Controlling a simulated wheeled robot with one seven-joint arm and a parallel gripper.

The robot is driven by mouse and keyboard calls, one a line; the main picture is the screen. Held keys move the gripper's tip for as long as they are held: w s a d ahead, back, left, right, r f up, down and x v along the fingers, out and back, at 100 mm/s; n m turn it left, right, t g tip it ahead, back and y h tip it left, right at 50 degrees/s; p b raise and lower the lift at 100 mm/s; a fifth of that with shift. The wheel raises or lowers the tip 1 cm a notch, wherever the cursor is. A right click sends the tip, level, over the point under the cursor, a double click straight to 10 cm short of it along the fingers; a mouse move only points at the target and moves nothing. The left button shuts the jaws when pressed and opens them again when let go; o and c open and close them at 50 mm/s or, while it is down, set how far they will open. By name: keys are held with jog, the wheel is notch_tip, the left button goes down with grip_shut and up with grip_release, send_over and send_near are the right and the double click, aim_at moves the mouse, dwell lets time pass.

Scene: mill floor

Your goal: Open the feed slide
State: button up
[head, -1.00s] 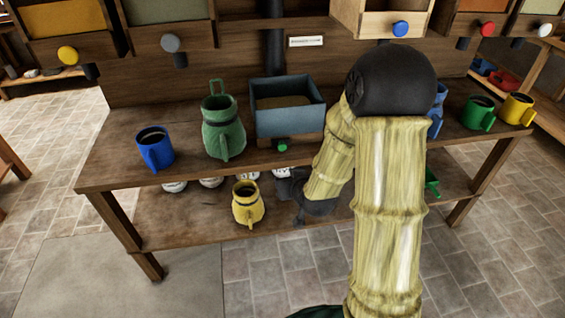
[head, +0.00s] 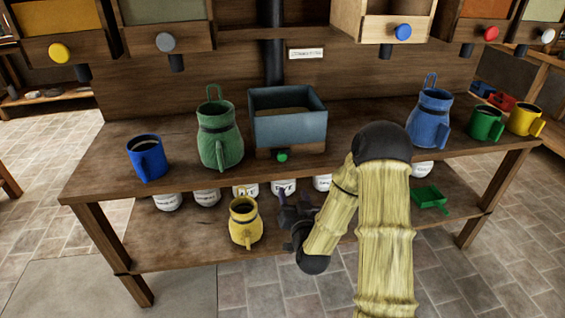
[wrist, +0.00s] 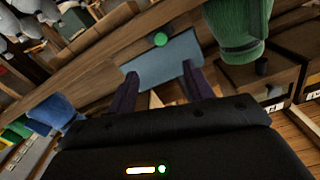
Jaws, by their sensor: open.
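A blue-grey feed box (head: 288,128) stands on the bench top with loose brownish material inside. A green knob (head: 282,156) sticks out low on its front and looks like the feed slide's handle; the slide itself is hidden. In the wrist view the knob (wrist: 160,39) and the box (wrist: 165,64) show above my fingers. My gripper (head: 294,198) is below and in front of the knob, apart from it, near the bench's front edge. In the wrist view my two dark purple fingers (wrist: 160,70) are spread with nothing between them.
A green jug (head: 220,145) and blue mug (head: 147,158) stand left of the box. A blue jug (head: 428,122), green mug (head: 485,125) and yellow mug (head: 524,120) stand right. A yellow jug (head: 245,222) and several white pots are on the lower shelf. Knobbed bins hang above.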

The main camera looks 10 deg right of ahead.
aim_at(282, 159)
jog(key=w, duration=1.7)
jog(key=shift+w+p, duration=0.2)
jog(key=shift+p, duration=0.1)
grip_shut()
